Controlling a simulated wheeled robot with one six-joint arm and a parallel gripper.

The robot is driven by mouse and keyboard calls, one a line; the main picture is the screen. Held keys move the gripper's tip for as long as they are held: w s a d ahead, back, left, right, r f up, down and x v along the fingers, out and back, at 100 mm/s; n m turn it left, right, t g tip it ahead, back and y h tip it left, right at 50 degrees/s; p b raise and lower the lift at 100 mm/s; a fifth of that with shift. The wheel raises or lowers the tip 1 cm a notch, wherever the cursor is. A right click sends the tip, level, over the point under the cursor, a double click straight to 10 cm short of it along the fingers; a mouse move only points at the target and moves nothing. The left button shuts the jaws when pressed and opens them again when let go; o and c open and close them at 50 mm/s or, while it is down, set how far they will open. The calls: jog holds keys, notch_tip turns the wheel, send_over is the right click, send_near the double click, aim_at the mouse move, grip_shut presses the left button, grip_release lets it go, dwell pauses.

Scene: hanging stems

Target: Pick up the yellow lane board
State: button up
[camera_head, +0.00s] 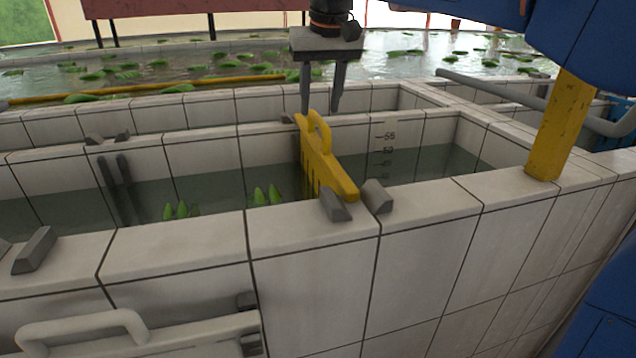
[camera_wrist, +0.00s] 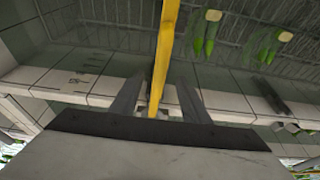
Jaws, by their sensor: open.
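The yellow lane board (camera_head: 328,172) stands on edge across the tiled water channel. Its near end sits by a pair of grey blocks on the near wall, and its far end reaches the far wall. A loop handle (camera_head: 325,127) rises from its top. My gripper (camera_head: 320,110) points down just above the handle, fingers apart and holding nothing. In the wrist view the board (camera_wrist: 166,45) runs as a thin yellow strip between the two open fingers (camera_wrist: 157,85). Whether either finger touches the handle cannot be told.
Grey guide blocks (camera_head: 336,204) and (camera_head: 377,196) flank the board's near end. Green stems (camera_head: 267,195) stand in the water left of it. A white handle rail (camera_head: 82,328) is at the lower left.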

aim_at(316, 139)
jog(key=shift+x, duration=4.7)
jog(key=shift+s, duration=0.1)
grip_shut()
